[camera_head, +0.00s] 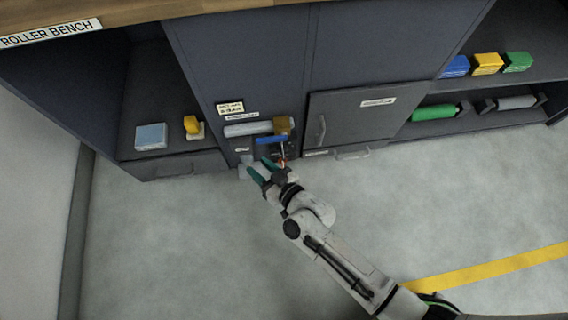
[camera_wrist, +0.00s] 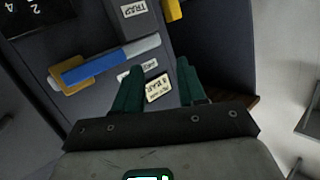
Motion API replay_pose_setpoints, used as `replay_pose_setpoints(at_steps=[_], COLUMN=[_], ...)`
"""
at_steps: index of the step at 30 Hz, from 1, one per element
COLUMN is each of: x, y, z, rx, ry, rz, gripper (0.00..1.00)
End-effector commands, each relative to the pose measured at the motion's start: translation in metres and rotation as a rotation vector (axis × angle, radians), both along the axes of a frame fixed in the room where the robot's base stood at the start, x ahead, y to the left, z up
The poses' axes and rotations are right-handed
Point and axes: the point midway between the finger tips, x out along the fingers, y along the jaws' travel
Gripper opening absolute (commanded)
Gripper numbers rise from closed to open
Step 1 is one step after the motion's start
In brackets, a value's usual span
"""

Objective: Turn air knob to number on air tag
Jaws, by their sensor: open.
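My gripper (camera_head: 259,167) is open in front of the lower middle of the dark cabinet, its green fingers pointing at the unit. It also shows in the wrist view (camera_wrist: 158,66), with nothing held between the fingers. A cream tag (camera_wrist: 158,88) with small print shows between the fingers, and a cream tag (camera_head: 230,107) is on the cabinet front in the head view. A dark panel (camera_wrist: 32,16) with white numerals, seemingly 2 and 4, is cut off at the wrist view's upper left. I cannot make out the air knob or tell which tag is the air tag.
A pale cylinder (camera_head: 248,129) with a brass end and a blue bar (camera_head: 271,140) sit close to the gripper. A closed door (camera_head: 350,120) is to the right. A blue block (camera_head: 151,137) is on the left shelf. The floor in front is clear.

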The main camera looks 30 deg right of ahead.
Motion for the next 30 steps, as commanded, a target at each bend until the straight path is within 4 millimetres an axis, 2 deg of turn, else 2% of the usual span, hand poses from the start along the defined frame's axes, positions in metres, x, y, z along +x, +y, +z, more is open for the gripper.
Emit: replay_pose_setpoints(at_steps=[1,3,9,12,15,20,25,30], x=[0.002,0.003,-0.01,-0.019,-0.028,-0.03,-0.011,0.02], y=[-0.001,-0.008,-0.04,-0.055,-0.065,-0.073,-0.08,-0.09], z=[-0.034,-0.06,-0.124,-0.144,-0.156,-0.16,-0.161,-0.161], rx=[0.003,-0.001,-0.064,-0.106,-0.14,-0.162,-0.162,-0.162], ry=[-0.039,-0.093,-0.194,-0.219,-0.232,-0.242,-0.244,-0.244], rz=[-0.048,-0.136,-0.392,-0.493,-0.56,-0.606,-0.609,-0.607], gripper=[0.4,0.4,0.4,0.4,0.4,0.4,0.4,0.4])
